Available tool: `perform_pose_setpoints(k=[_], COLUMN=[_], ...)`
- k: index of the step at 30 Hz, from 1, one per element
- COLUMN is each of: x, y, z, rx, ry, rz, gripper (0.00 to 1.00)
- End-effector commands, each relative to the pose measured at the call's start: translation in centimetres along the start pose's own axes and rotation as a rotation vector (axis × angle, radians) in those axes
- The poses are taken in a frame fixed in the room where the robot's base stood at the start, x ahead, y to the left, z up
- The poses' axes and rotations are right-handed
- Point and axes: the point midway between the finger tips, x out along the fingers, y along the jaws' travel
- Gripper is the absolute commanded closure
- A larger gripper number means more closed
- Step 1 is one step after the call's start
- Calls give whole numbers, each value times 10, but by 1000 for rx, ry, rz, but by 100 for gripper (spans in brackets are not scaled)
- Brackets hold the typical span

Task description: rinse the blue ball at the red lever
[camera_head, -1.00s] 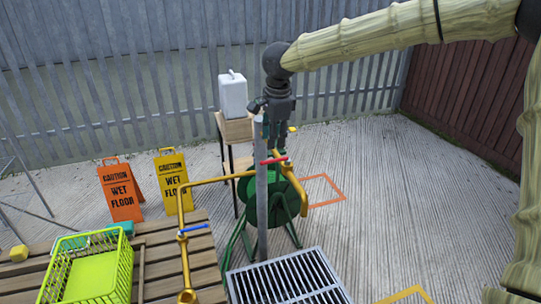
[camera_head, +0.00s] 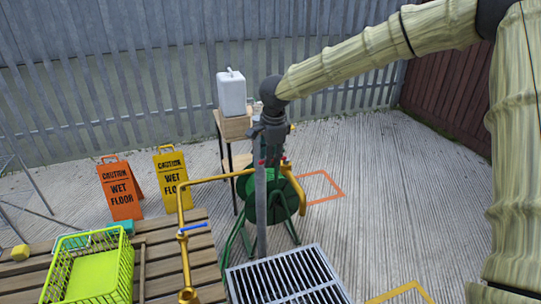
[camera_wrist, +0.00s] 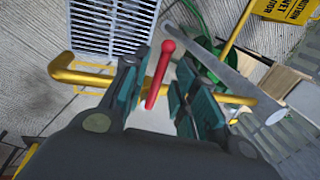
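In the wrist view a red lever (camera_wrist: 160,75) with a round knob stands between the two fingers of my gripper (camera_wrist: 160,98). The fingers are apart with small gaps beside the lever, so it looks open. In the head view my gripper (camera_head: 267,150) is at the top of the grey post (camera_head: 261,210), and it hides most of the red lever. A yellow pipe (camera_head: 215,179) runs from the post to a second tap with a blue lever (camera_head: 195,227). I do not see a blue ball in any view.
A metal drain grate (camera_head: 285,280) lies below the post, with a green hose reel (camera_head: 285,200) behind it. A lime basket (camera_head: 128,278) stands on the slatted table (camera_head: 172,262). Orange (camera_head: 121,190) and yellow (camera_head: 172,180) wet-floor signs stand behind.

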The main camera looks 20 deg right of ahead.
Motion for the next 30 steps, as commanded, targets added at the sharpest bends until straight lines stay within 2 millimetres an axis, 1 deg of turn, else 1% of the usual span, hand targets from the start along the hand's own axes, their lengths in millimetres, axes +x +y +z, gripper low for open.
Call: perform_pose_setpoints(k=[1,3,4,14,30], x=[0,0,0,-2,-7], y=[0,0,0,0,11], z=[0,0,0,0,-2], rx=[0,0,0,-13,-211], ry=[0,0,0,-3,-45], rz=[0,0,0,1,3], gripper=[86,99,100,100,100])
